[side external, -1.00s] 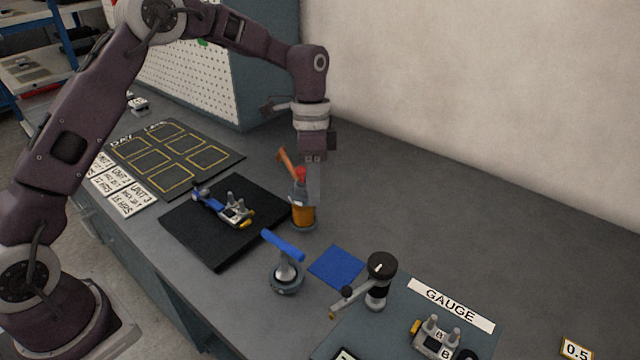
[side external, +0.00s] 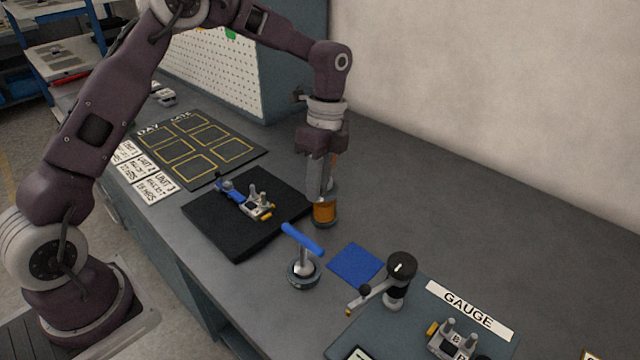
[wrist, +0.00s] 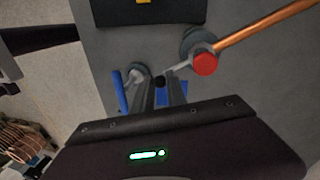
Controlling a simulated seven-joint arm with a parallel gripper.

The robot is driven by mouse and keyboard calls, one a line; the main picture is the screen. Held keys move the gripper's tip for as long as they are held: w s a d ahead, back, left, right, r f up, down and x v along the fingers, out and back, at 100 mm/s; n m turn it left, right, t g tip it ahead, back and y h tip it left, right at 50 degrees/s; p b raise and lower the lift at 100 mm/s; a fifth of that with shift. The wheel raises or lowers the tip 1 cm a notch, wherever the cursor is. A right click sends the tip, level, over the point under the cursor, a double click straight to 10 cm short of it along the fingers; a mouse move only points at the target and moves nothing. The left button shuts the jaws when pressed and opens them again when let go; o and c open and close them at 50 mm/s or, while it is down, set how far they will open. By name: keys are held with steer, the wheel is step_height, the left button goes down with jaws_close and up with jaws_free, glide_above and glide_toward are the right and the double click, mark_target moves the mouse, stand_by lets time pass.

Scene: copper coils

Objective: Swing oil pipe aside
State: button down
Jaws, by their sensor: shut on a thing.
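The oil pipe is a copper tube (wrist: 265,25) running from a red cap (wrist: 204,64) to the upper right in the wrist view. In the side view most of it is hidden behind my gripper. The red cap sits over the post with an amber cylinder (side external: 324,212), standing right of the black pad. A thin grey lever (wrist: 178,68) reaches from the cap toward my gripper (wrist: 161,80). My gripper is shut on the dark knob (wrist: 160,83) at that lever's end, and also shows close above the amber cylinder in the side view (side external: 318,196).
The black pad (side external: 222,237) with a blue-and-grey fixture (side external: 247,201) lies left. A blue-handled clamp (side external: 303,262), a blue mat (side external: 357,263) and the black-topped gauge post (side external: 400,270) stand nearer. The bench toward the back wall is clear.

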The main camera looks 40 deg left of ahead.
stand_by(0.4)
steer(key=c, duration=1.3)
jaws_free()
steer(key=shift+c, duration=0.2)
steer(key=shift+r, duration=0.1)
steer(key=s+r+n+t, duration=0.2)
steer(key=s+r+n, duration=0.15)
steer(key=r, duration=0.95)
steer(key=s+r+n+t+y, duration=0.15)
steer(key=s+r+n, duration=0.3)
steer(key=s, duration=0.45)
steer(key=s+a+f+n+t+h, duration=0.1)
steer(key=s+n+t, duration=0.3)
steer(key=s, duration=1.1)
steer(key=n, duration=0.3)
steer(key=shift+f+n, duration=0.2)
steer(key=shift+n, duration=0.2)
